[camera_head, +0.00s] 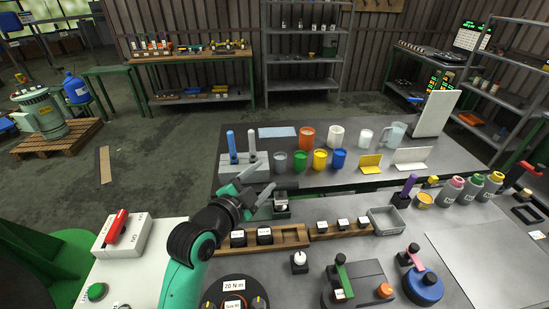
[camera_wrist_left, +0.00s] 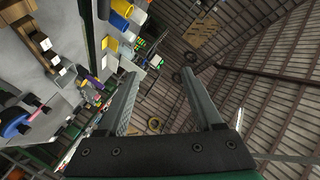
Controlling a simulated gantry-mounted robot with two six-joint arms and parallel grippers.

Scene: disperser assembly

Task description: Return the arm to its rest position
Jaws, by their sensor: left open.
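My left gripper (camera_head: 259,191) is open and empty in the head view, held above the workbench on its left side. Its arm comes up from the lower left. A small dark fixture with a light block (camera_head: 281,203) stands just right of and below the fingertips; I see no contact. In the left wrist view the two fingers (camera_wrist_left: 158,95) are spread wide with nothing between them. They point towards the wall and roof, with the bench at the left, tilted. My right gripper is not in view.
A wooden tray (camera_head: 290,236) with dark blocks lies below the gripper. Coloured cups, such as a yellow cup (camera_head: 320,160), stand on the back bench. A grey mat (camera_head: 490,255) lies at the right.

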